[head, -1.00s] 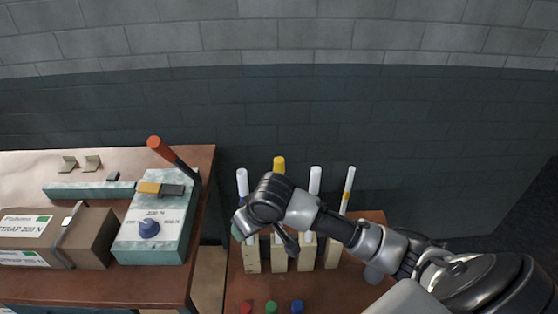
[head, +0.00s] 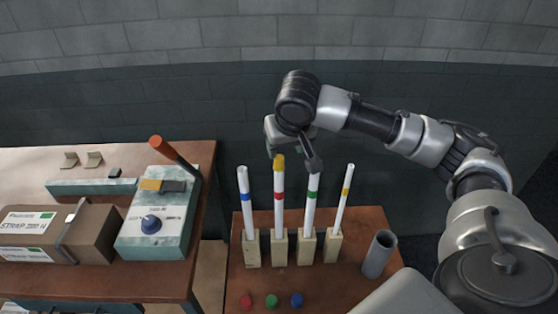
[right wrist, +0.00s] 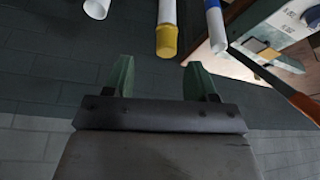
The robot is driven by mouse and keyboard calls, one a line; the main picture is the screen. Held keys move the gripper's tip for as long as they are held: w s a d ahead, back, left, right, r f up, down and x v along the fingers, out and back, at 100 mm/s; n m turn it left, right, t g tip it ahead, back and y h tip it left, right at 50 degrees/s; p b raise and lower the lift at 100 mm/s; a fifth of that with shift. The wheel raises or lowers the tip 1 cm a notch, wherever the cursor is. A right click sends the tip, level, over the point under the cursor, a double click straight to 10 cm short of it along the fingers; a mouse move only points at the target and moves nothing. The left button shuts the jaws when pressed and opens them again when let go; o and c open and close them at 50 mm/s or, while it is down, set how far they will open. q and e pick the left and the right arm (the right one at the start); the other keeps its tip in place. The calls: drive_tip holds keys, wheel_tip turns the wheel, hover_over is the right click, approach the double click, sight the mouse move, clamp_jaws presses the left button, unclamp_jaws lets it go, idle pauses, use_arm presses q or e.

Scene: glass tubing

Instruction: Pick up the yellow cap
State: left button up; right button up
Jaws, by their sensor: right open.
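The yellow cap (head: 279,162) sits on top of a white tube with a red band (head: 278,197), upright in a wooden block. My right gripper (head: 292,163) is at the tops of the tubes, close to the yellow cap. In the right wrist view the yellow cap (right wrist: 167,42) is just beyond the open fingers (right wrist: 159,75), roughly midway between them. Nothing is between the fingers. A white tube with a green band (head: 312,200) is to the right of the capped one. My left gripper is not in view.
A blue-banded tube (head: 246,203) and a yellow-banded tube (head: 343,200) stand at either end of the row. Red (head: 246,301), green (head: 271,301) and blue (head: 297,300) caps lie in front. A grey cup (head: 379,254) stands right. A strapping device (head: 155,225) is on the left table.

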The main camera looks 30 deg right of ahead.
sight(279, 157)
drive_tip(key=shift+w+a+p+x, duration=0.15)
drive_tip(key=shift+p+x, duration=0.25)
drive_tip(key=shift+x, duration=0.95)
drive_tip(key=shift+w+a+p+x, duration=0.15)
drive_tip(key=shift+p+x, duration=0.2)
drive_tip(key=shift+x, duration=1.05)
drive_tip(key=shift+s+a+r, duration=0.1)
drive_tip(key=c, duration=1)
